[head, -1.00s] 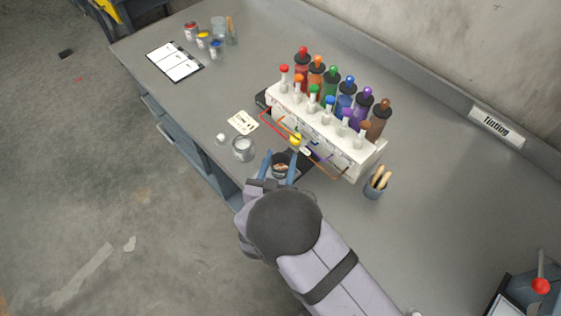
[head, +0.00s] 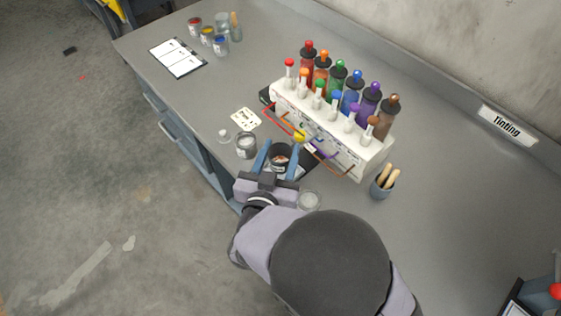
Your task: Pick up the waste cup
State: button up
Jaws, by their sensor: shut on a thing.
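The dark waste cup (head: 281,152), with reddish-brown and pale marks, stands in front of the white bottle rack. My gripper (head: 280,156) has its two blue fingers on either side of this cup and is shut on it. The cup looks upright; whether its base touches the bench cannot be told. Its lower near side is partly hidden by my gripper.
The white rack (head: 345,148) with several coloured bottles and a row of hooked nozzles is just behind the cup. A glass jar (head: 246,146) stands close to the left finger, a clear jar (head: 310,201) close to my wrist. A grey cup with wooden sticks (head: 381,190) is right.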

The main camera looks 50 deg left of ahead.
notch_tip(320, 180, up, 7)
jog(key=shift+f, duration=0.2)
dwell(0.3)
